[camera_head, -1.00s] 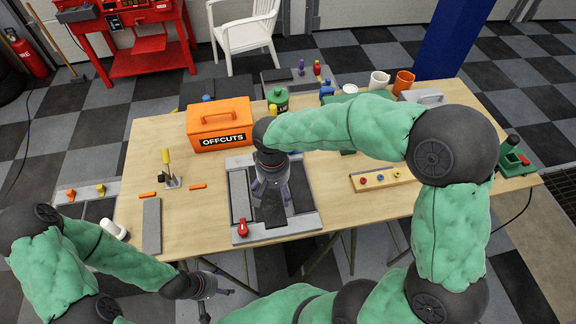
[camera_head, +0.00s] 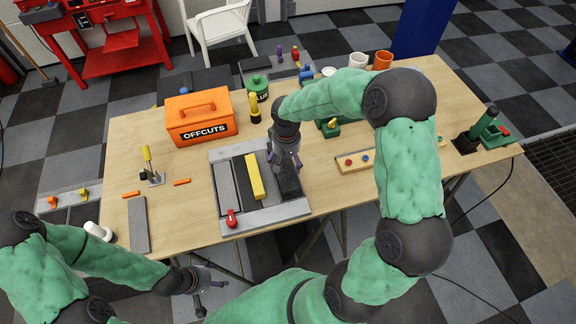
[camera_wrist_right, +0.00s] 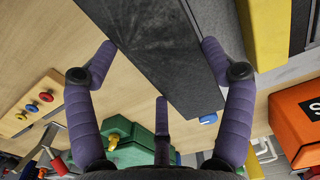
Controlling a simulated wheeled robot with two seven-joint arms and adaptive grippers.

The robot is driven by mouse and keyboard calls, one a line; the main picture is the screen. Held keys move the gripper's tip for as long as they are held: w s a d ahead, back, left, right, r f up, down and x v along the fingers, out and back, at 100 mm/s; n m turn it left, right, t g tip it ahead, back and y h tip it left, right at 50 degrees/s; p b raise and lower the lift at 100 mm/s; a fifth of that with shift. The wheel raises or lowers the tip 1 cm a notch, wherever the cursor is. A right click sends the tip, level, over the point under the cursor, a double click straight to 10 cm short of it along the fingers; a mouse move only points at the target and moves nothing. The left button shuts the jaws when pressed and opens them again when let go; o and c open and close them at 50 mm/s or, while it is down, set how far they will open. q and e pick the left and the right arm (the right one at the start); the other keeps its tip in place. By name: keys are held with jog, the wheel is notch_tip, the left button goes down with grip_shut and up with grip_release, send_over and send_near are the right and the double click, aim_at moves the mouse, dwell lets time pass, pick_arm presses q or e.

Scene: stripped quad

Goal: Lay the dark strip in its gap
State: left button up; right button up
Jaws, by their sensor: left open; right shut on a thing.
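My right gripper (camera_head: 287,158) is shut on the dark strip (camera_head: 288,185), at the right side of the grey frame (camera_head: 265,219) in the head view. In the right wrist view the dark strip (camera_wrist_right: 155,50) lies between the purple fingers of my right gripper (camera_wrist_right: 160,48). The strip runs roughly alongside the yellow bar (camera_head: 254,176). I cannot tell whether it touches the frame's floor; my gripper hides its far end. Grey strips (camera_head: 226,187) lie in the frame's left part. My left gripper (camera_head: 205,288) is open and empty, in front of the table.
A red-handled clamp (camera_head: 231,217) sits on the frame's near left corner. The orange offcuts box (camera_head: 200,117) stands behind, left of the frame. A loose grey bar (camera_head: 138,223) lies at the left table edge. A wooden block with coloured knobs (camera_head: 355,162) is to the right.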

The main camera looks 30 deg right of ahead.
aim_at(288, 162)
jog(key=shift+w+d+f, duration=0.15)
jog(key=shift+d+f, duration=0.2)
jog(key=shift+f, duration=0.15)
jog(key=shift+w+f, duration=0.1)
jog(key=shift+f, duration=1.45)
jog(key=shift+f+b, duration=0.1)
jog(key=shift+b, duration=0.3)
jog(key=o, duration=1.1)
jog(key=shift+o, duration=0.2)
